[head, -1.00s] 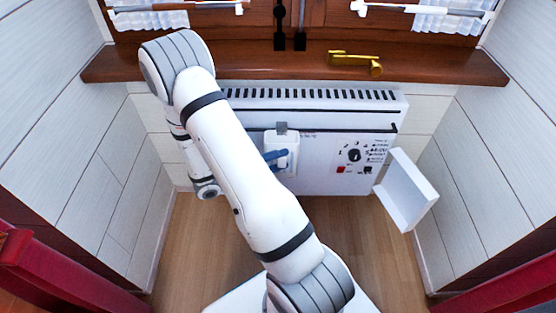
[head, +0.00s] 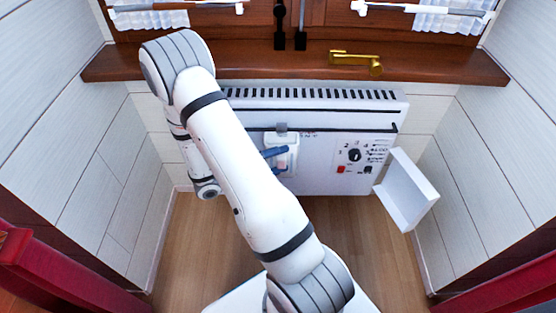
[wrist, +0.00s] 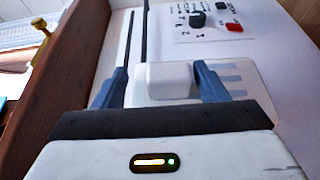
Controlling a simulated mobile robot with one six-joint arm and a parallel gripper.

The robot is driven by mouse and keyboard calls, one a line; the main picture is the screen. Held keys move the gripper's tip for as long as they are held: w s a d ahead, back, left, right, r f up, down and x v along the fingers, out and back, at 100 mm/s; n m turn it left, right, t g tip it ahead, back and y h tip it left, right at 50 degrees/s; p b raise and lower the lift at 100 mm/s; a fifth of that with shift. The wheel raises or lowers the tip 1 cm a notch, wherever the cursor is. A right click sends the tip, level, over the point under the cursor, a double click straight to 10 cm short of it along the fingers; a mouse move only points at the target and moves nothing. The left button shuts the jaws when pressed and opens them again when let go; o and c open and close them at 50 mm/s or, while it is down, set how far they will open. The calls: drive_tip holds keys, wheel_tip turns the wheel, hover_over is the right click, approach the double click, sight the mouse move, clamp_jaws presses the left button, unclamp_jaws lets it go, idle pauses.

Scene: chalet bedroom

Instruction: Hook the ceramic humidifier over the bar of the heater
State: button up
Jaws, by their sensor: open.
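The white ceramic humidifier (head: 291,140) is upright against the heater's front. Its grey hook (head: 281,127) is at the dark bar (head: 350,130); whether it sits fully over the bar is hard to tell. My gripper (head: 275,156) is open at the humidifier. In the wrist view, the gripper's blue fingers (wrist: 160,84) stand on either side of the block, with a gap at the left finger. My arm hides the heater's left part.
The white heater (head: 325,170) has a dial and a red switch at its right. An open white flap (head: 410,190) sticks out at the right. A wooden sill (head: 440,68) with a brass handle (head: 355,62) lies above. The wooden floor (head: 340,225) in front is clear.

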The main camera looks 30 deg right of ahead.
drive_tip(key=w+a+p, duration=0.1)
drive_tip(key=a+p, duration=0.1)
drive_tip(key=a, duration=0.5)
drive_tip(key=shift+w+a, duration=0.3)
drive_tip(key=shift+a, duration=0.05)
drive_tip(key=s+a+r+t+y+p, duration=0.2)
drive_tip(key=r+y+p, duration=0.4)
drive_tip(key=r, duration=1.1)
drive_tip(key=s+a+r+n+t+y+p, duration=0.1)
drive_tip(key=s+r+y+p, duration=0.4)
drive_tip(key=r+p, duration=1)
drive_tip(key=s+a+r+n+t+y+p, duration=0.1)
drive_tip(key=s+a+r+t+y+p, duration=0.2)
drive_tip(key=r+p, duration=0.7)
wheel_tip(320, 180, up, 10)
drive_tip(key=s+a+y, duration=0.1)
drive_tip(key=a+y, duration=0.1)
drive_tip(key=y, duration=0.1)
drive_tip(key=shift+a+f+y, duration=0.25)
drive_tip(key=shift+a+y, duration=0.05)
drive_tip(key=shift+a, duration=0.05)
drive_tip(key=shift+c, duration=0.6)
